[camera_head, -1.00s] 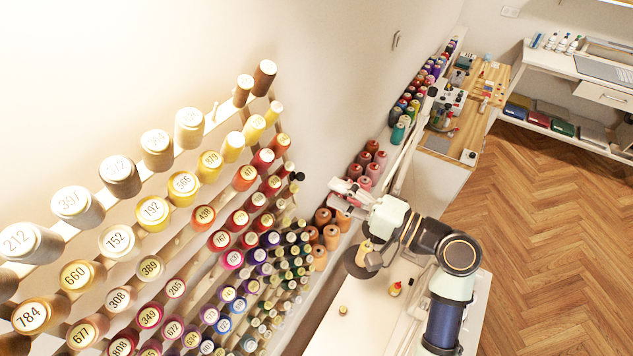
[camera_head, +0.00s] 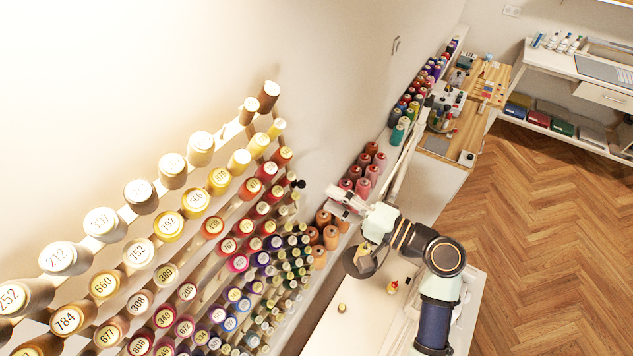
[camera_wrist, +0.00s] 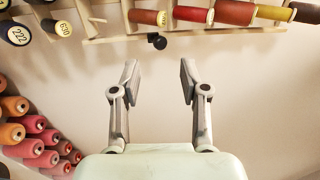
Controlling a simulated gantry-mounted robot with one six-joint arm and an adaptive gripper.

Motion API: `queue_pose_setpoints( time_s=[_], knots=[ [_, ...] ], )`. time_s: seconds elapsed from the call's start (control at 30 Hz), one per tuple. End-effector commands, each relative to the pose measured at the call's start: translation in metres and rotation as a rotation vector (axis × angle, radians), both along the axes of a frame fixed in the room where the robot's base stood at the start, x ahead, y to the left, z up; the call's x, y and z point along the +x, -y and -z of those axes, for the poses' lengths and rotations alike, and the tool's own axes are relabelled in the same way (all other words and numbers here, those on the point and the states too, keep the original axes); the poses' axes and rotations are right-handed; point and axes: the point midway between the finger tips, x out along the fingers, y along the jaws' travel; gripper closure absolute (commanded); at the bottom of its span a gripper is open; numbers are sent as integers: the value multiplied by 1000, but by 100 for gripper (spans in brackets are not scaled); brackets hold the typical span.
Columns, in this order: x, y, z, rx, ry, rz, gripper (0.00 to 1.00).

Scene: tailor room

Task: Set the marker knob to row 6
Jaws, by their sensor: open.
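A small black knob (camera_head: 299,184), which looks like the marker knob, sits at the right-hand side edge of the thread rack (camera_head: 103,240). In the wrist view the knob (camera_wrist: 158,42) lies ahead of my gripper, roughly in line with the gap between the fingers and below the rack's wooden rail. My gripper (camera_head: 333,192) is just right of the knob in the head view, apart from it. In the wrist view my gripper (camera_wrist: 158,78) is open and empty, both fingers apart. I cannot read any row numbers beside the knob.
The rack carries many numbered thread spools (camera_head: 168,225) close left of my gripper. Pink and brown cones (camera_head: 363,187) stand behind it, and more cones (camera_wrist: 35,140) show at left in the wrist view. A white table (camera_head: 325,330) lies below. The wall beyond is bare.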

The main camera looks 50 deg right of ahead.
Motion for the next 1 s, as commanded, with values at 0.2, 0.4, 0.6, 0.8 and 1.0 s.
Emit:
queue_pose_setpoints(
  time_s=[0.2,0.4,0.6,0.8,1.0],
  knots=[
    [37,-8,-2,0,0,-5,56],
    [67,-12,-1,-1,1,-3,56],
    [74,-13,1,0,0,-1,56],
    [74,-13,1,0,0,-1,66],
    [73,-13,0,0,0,-1,99]
  ],
)
